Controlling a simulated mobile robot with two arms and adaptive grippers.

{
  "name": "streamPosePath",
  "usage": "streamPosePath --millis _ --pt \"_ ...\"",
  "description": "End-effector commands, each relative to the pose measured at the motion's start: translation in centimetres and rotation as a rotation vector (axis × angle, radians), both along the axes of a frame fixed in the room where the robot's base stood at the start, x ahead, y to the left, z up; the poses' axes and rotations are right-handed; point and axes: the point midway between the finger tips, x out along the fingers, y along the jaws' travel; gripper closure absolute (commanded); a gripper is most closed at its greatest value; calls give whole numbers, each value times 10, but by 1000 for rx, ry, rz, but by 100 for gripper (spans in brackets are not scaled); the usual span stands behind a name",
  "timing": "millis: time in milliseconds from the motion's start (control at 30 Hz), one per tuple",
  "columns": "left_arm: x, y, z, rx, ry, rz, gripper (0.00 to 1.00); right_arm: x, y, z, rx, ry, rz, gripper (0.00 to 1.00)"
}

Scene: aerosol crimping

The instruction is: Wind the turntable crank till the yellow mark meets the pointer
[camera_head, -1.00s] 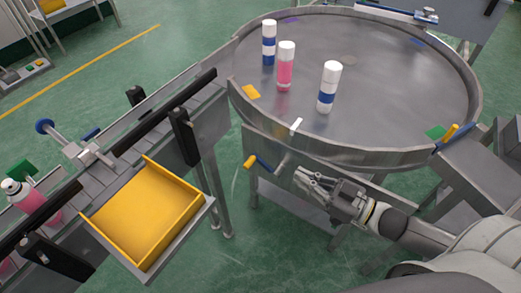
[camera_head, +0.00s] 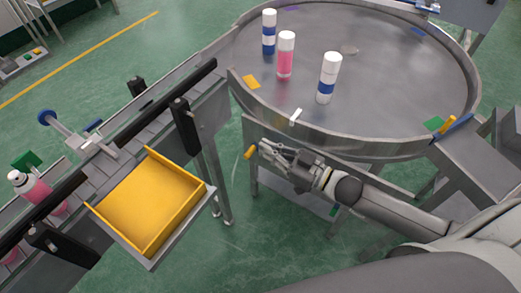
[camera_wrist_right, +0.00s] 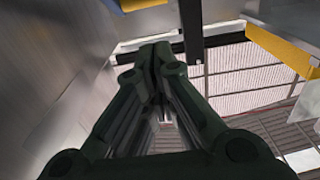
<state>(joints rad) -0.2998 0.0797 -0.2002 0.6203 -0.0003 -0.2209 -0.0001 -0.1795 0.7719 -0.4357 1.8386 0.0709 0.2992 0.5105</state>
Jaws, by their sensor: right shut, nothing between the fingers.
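The round grey turntable (camera_head: 390,95) carries a yellow mark (camera_head: 251,82) near its front left edge. The white pointer (camera_head: 296,117) is at the front rim, to the right of the yellow mark and apart from it. The crank's yellow handle (camera_head: 249,152) sticks out below the rim; the rest of the crank is hidden by my right gripper (camera_head: 262,147). That gripper is shut and empty, its tips close to the handle's right side; I cannot tell whether they touch. Its shut fingers also show in the right wrist view (camera_wrist_right: 155,50). My left gripper is not in view.
Two white-and-blue cans (camera_head: 327,78) (camera_head: 269,32) and a pink can (camera_head: 286,55) stand on the turntable. A yellow tray (camera_head: 152,247) and a conveyor (camera_head: 112,148) lie to the left. A green mark (camera_head: 433,124) is at the turntable's right. Open floor shows below the turntable.

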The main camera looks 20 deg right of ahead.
Motion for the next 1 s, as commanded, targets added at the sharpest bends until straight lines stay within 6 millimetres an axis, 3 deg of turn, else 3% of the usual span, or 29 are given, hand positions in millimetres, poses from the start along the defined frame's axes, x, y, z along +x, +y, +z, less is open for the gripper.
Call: streamPosePath --millis 333,767,1000 --pt "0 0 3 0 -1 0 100 19 14 -26 -1 1 -1 100" --pt "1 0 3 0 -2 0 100 20 16 -28 -1 2 -1 100" --pt "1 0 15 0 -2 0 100 23 18 -26 -28 34 0 100"
